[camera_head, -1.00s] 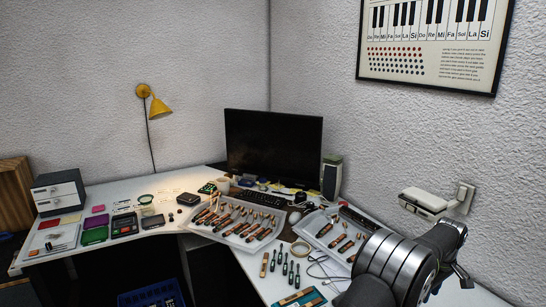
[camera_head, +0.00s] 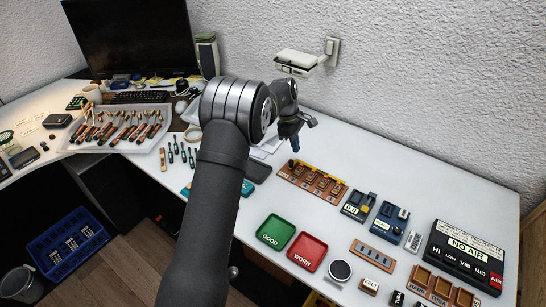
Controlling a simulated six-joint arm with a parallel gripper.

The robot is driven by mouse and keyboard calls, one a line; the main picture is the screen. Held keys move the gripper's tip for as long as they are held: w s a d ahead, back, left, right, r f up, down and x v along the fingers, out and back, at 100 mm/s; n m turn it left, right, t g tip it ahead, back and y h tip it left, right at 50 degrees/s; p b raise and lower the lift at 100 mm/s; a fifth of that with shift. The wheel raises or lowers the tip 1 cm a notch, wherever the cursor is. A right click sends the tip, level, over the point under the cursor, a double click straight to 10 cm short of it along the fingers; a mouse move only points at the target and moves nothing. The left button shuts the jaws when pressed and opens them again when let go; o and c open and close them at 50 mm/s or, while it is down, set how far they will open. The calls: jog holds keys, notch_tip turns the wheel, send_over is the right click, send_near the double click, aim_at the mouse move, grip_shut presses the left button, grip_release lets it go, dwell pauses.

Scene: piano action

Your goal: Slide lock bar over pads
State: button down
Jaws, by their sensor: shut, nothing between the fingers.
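My gripper (camera_head: 295,146) is shut and empty, pointing down above the desk behind the wooden rack's left end. Its tip looks bluish and is small in view. A long wooden rack (camera_head: 312,184) with several slots holding pale pieces lies on the white desk below and right of my gripper. A shorter brown holder (camera_head: 373,254) with a row of pale pieces lies further right and nearer. I cannot tell which part is the lock bar or which are the pads; the parts are too small. My gripper appears apart from both.
A green tray (camera_head: 275,232) and a red tray (camera_head: 307,251) lie in front of the rack. Small meters (camera_head: 357,205), a blue device (camera_head: 388,222) and a black panel (camera_head: 465,256) stand to the right. A monitor (camera_head: 130,40) is at the back left. The desk (camera_head: 400,165) behind the rack is clear.

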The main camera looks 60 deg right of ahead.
jog(key=w+a+f+n+g+h, duration=0.2)
jog(key=w+a+n+g+h, duration=0.35)
jog(key=w+a, duration=0.55)
jog(key=n+t, duration=0.2)
send_near(289, 167)
jog(key=f, duration=0.3)
jog(key=shift+w+a+f, duration=0.2)
jog(key=shift+f, duration=0.15)
jog(key=s+d, duration=0.2)
jog(key=shift+s+d+f, duration=0.2)
jog(key=shift+s+d, duration=0.4)
